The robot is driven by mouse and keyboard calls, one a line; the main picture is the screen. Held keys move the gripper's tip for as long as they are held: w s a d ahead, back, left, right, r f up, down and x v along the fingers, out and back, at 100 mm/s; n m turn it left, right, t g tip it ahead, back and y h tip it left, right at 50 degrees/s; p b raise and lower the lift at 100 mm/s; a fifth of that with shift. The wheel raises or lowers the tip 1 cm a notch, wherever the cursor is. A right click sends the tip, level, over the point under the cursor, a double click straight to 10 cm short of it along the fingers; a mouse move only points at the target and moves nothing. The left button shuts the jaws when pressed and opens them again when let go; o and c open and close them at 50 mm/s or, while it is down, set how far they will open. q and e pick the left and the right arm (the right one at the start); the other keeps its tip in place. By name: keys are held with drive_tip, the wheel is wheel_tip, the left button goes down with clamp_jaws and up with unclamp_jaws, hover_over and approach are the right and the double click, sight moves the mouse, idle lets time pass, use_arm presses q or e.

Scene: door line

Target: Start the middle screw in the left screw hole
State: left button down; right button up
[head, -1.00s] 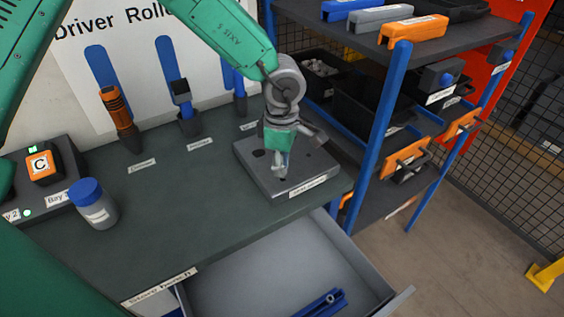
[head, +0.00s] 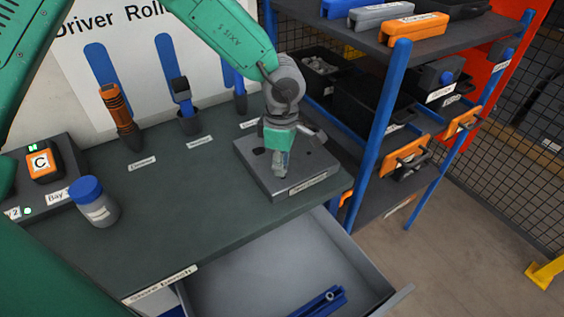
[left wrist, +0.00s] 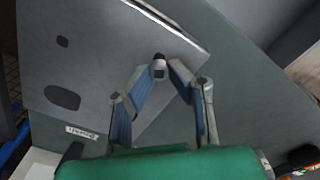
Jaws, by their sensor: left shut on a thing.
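A grey metal block (head: 310,173) with a label on its front edge stands on the bench's right end. In the left wrist view its top (left wrist: 100,60) shows a small dark hole and a larger one. My left gripper (head: 281,168) points down over the block near its front edge. In the left wrist view the fingers (left wrist: 160,75) are closed around a small grey piece with a dark end (left wrist: 159,67), seemingly a screw. The tip's contact with a hole cannot be seen. No other screw can be made out. My right gripper is not in view.
An open drawer (head: 250,262) holding a blue part (head: 322,302) is below the bench. A blue-lidded jar (head: 94,202) stands left. Drivers sit in holders behind, including an orange one (head: 116,105). A blue-post shelf (head: 385,110) with bins stands close right.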

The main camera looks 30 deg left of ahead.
use_arm(q)
drive_tip(key=c, duration=1.4)
unclamp_jaws()
wheel_tip(320, 180, up, 12)
drive_tip(key=shift+w, duration=0.1)
